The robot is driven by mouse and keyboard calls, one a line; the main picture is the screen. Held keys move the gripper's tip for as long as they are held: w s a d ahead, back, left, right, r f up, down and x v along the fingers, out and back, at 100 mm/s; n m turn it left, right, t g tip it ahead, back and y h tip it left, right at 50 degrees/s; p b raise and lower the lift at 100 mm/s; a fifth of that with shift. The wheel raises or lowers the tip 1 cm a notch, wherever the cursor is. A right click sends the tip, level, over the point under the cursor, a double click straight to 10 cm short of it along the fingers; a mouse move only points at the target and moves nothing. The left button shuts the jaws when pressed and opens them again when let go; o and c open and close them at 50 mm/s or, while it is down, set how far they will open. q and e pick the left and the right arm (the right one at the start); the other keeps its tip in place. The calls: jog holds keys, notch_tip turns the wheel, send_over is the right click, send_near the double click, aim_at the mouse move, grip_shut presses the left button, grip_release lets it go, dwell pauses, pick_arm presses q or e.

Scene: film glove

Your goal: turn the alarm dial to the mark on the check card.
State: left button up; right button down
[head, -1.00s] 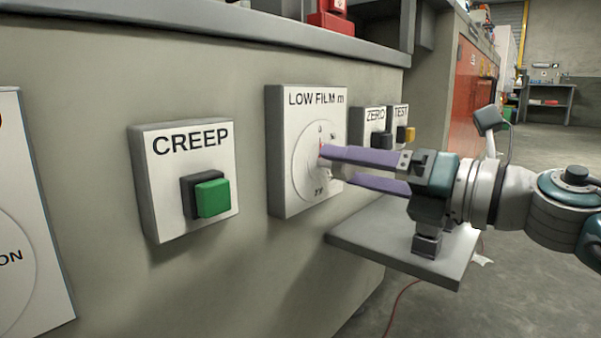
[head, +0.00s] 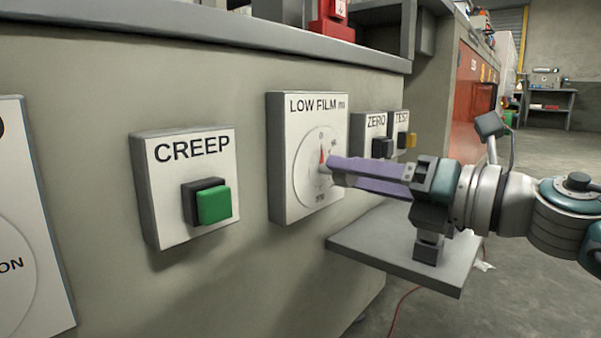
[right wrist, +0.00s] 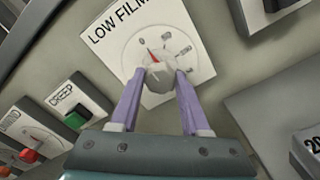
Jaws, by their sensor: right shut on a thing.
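The alarm dial sits on a white panel (head: 282,190) labelled "LOW FILM m". In the right wrist view the knob (right wrist: 159,76) is between the two fingertips, and the red pointer (right wrist: 152,55) points up and slightly left. I cannot make out a check card. My left gripper is not in view.
A "CREEP" panel with a green button (head: 214,205) is left of the dial. "ZERO" (head: 382,147) and "TEST" (head: 410,140) buttons are close to its right. A grey shelf (head: 385,258) juts out below my right gripper. Open floor lies right.

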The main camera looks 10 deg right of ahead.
jog(key=shift+m+p, duration=3.5)
jog(key=shift+m, duration=0.8)
jog(key=shift+c, duration=1.9)
grip_release()
